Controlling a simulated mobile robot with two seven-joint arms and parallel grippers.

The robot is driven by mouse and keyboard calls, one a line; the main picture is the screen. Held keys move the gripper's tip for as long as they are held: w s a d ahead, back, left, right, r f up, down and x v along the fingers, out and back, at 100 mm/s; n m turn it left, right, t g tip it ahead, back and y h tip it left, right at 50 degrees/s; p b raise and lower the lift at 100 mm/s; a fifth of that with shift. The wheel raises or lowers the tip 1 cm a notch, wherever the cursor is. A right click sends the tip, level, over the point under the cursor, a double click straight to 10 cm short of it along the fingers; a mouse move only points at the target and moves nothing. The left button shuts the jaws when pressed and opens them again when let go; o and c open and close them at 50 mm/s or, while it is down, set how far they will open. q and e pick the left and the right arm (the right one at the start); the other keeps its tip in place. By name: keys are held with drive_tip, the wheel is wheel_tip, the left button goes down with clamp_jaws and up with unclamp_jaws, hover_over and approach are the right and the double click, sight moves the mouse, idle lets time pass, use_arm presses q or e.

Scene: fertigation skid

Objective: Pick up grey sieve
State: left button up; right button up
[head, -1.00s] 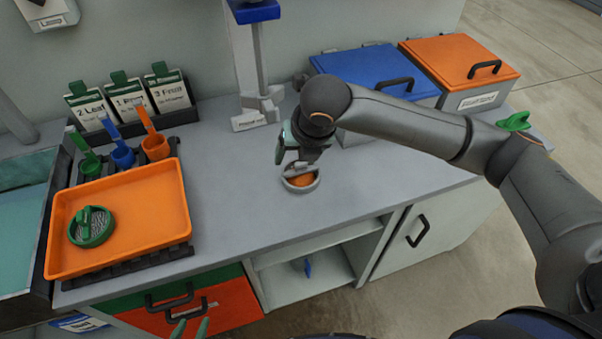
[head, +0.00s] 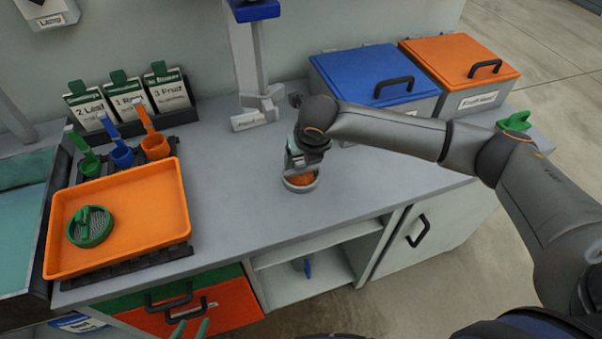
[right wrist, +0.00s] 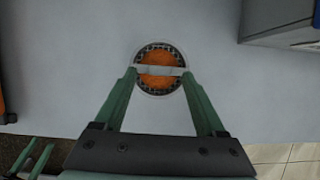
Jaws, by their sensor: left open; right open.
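The grey sieve (head: 301,187) is a small round ring on the grey countertop, right of the orange tray. In the right wrist view its pale crossbar (right wrist: 159,71) spans dark mesh, with orange material showing inside. My right gripper (right wrist: 159,74) is open above it, its green fingertips at the two ends of the crossbar. I cannot tell whether they touch it. In the head view this gripper (head: 302,170) partly hides the sieve's far side. My left gripper (head: 190,328) shows only green fingertips at the bottom edge, open and empty.
An orange tray (head: 150,228) with a green sieve (head: 90,227) lies at left. Green, blue and orange scoops stand behind it. A grey post stand (head: 252,110) and lidded blue (head: 365,72) and orange (head: 455,58) bins stand at the back. The counter around the sieve is clear.

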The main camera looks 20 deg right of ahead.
sight(301, 170)
drive_tip(key=shift+x, duration=1.15)
clamp_jaws()
